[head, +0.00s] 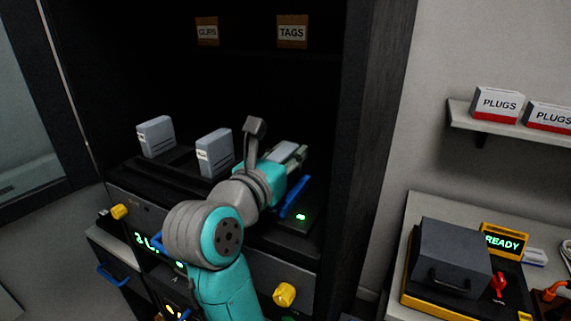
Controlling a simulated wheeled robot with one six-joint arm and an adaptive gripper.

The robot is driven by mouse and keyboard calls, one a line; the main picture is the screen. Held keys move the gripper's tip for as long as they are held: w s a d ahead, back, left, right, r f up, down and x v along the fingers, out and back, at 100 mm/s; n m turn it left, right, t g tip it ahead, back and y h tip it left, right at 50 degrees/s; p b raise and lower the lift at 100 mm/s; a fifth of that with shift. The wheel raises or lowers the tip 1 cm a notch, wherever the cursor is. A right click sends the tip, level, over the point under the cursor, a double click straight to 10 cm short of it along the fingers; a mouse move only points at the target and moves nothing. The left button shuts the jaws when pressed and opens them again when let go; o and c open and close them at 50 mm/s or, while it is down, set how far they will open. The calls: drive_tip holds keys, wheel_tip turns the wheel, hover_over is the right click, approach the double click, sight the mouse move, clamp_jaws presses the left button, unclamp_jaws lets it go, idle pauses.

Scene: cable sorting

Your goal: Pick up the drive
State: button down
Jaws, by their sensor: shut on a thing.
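My gripper (295,160) is shut on a grey drive (285,151) at the right side of the dark rack shelf. Part of this drive is hidden by the gripper and wrist. Two more grey drives, one at the left (155,137) and one in the middle (214,153), stand upright on the dark unit (122,180) in the rack. Their labels are too small to read. I cannot tell whether the held drive touches the unit below it.
Yellow knobs (285,294) are on the front. The rack's right wall (362,150) stands close by. A side bench holds a grey box (450,258) and a READY display (503,241).

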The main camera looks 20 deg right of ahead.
drive_tip(key=shift+r, duration=0.15)
wheel_tip(320, 180, up, 13)
idle(1.2)
drive_tip(key=shift+r, duration=0.1)
